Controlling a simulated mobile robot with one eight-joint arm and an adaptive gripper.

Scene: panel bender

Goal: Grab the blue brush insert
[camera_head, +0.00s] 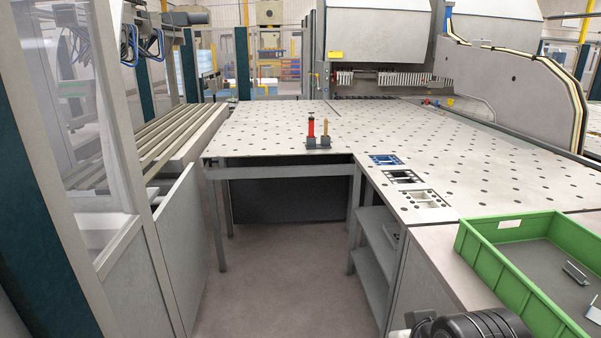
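A blue brush insert (384,160) lies set into the perforated table near its front left corner, beyond a dark-framed insert (403,177) and a pale grey insert (427,199). It looks flat and about level with the table top. Part of my arm shows dark at the bottom right edge, with what may be my gripper (421,322) cut off at the frame's bottom. It is well apart from the blue insert, much nearer the camera. Its fingers cannot be made out.
A green crate (512,285) with a few metal pieces stands at the right front. A red-handled tool (311,127) and an orange-handled one (325,128) stand in dark holders on the table. Open floor (285,270) lies between the left grey panel (182,245) and the shelf (375,245).

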